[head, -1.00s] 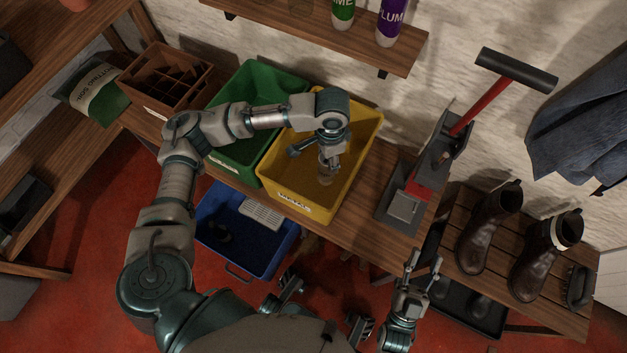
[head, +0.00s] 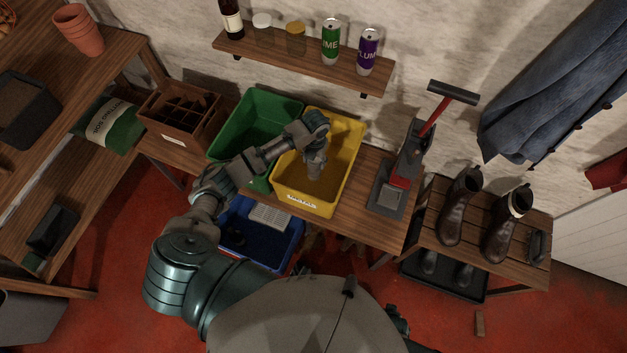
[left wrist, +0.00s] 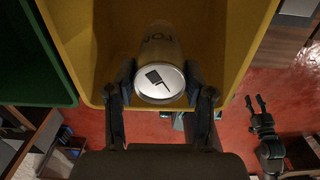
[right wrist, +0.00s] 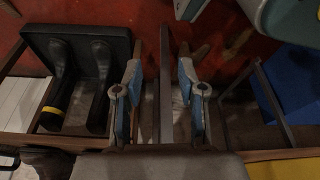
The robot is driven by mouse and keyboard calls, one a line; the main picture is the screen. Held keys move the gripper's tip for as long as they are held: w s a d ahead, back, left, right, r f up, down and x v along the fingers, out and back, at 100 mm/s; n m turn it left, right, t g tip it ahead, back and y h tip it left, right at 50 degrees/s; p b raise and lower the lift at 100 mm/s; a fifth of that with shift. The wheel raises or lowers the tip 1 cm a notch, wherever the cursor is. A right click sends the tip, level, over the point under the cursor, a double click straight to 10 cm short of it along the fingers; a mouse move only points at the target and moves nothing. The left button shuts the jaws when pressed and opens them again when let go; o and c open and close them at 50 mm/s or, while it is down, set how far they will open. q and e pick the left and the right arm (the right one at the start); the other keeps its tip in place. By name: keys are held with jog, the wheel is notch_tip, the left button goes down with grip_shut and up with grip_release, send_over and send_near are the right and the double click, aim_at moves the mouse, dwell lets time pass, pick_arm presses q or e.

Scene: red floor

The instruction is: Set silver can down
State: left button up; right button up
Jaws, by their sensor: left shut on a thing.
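The silver can (left wrist: 160,80) is between the two fingers of my left gripper (left wrist: 160,84), which is shut on it. The can's top with its pull tab faces the left wrist camera, and part of a dark label shows on its side. In the head view my left gripper (head: 314,170) reaches down into the yellow bin (head: 354,160), and the can is mostly hidden there. Whether the can touches the bin floor I cannot tell. My right gripper (right wrist: 160,85) is open and empty in the right wrist view, low by the bench.
A green bin (head: 222,140) stands left of the yellow one, and a blue bin (head: 290,240) is below. A red-handled can crusher (head: 400,170) stands on the bench to the right. Boots (head: 460,205) are on a rack further right. A shelf (head: 300,65) holds cans and jars.

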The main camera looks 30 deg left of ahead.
aim_at(312, 176)
pick_arm(q)
jog(key=shift+s+a+f+m, duration=0.45)
jog(key=shift+f+m, duration=0.1)
jog(key=shift+m, duration=0.25)
jog(key=f, duration=0.6)
jog(key=shift+d+b, duration=0.2)
jog(key=shift+b, duration=0.15)
notch_tip(312, 176, down, 3)
jog(key=shift+f+b, duration=0.15)
jog(key=shift+b, duration=0.25)
jog(key=shift+a+f, duration=0.1)
jog(key=shift+f, duration=0.25)
pick_arm(e)
jog(key=r, duration=0.1)
jog(key=r+g, duration=0.1)
jog(key=r, duration=0.1)
jog(key=shift+s+d+r, duration=0.1)
jog(key=shift+s+d, duration=0.15)
pick_arm(q)
jog(key=o, duration=0.8)
jog(key=shift+f, duration=0.1)
jog(key=shift+o, duration=0.2)
pick_arm(e)
jog(key=shift+w+r, duration=0.15)
